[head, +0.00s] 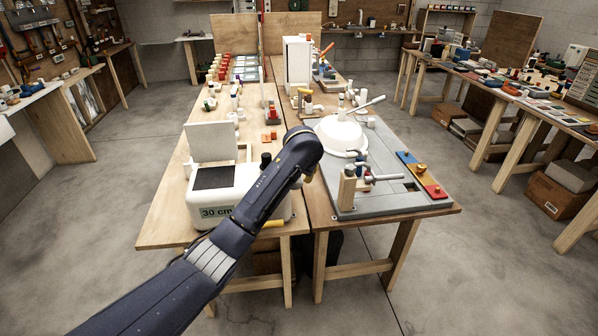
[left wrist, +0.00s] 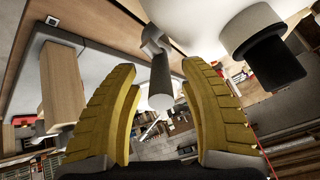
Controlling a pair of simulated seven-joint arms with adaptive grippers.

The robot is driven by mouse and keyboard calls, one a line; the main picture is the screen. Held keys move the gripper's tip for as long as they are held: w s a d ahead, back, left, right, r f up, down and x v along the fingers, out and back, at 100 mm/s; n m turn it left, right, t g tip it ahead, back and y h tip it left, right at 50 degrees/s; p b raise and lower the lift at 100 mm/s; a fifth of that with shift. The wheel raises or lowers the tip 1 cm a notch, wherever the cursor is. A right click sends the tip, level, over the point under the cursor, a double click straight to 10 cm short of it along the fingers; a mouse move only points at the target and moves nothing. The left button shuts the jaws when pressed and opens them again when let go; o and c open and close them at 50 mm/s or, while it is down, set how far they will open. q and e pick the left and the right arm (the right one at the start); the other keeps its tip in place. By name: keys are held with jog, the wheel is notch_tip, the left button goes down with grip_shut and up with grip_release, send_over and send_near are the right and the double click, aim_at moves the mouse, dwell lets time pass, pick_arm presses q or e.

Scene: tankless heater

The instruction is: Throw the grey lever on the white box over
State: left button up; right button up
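The white box (head: 216,208) marked "30 cm" stands at the near edge of the left table, with a dark top patch and a raised white panel. Its right part is covered by my left arm in the head view. The grey lever (left wrist: 160,78) shows in the left wrist view, hinged on a grey bracket beside a white surface; my arm hides it in the head view. My left gripper (left wrist: 160,66) is open, its yellow fingers on either side of the lever with visible gaps. Only a little yellow of this gripper (head: 309,174) shows in the head view. My right gripper is not in view.
A black knob (left wrist: 272,62) on a white base is close to the right finger in the left wrist view. To the right, a grey board (head: 397,201) carries a white dome (head: 338,132), a wooden block (head: 347,188) and a coloured strip (head: 421,174). Several small items crowd the tables behind.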

pick_arm(q)
jog(key=v, duration=1.2)
dwell(0.5)
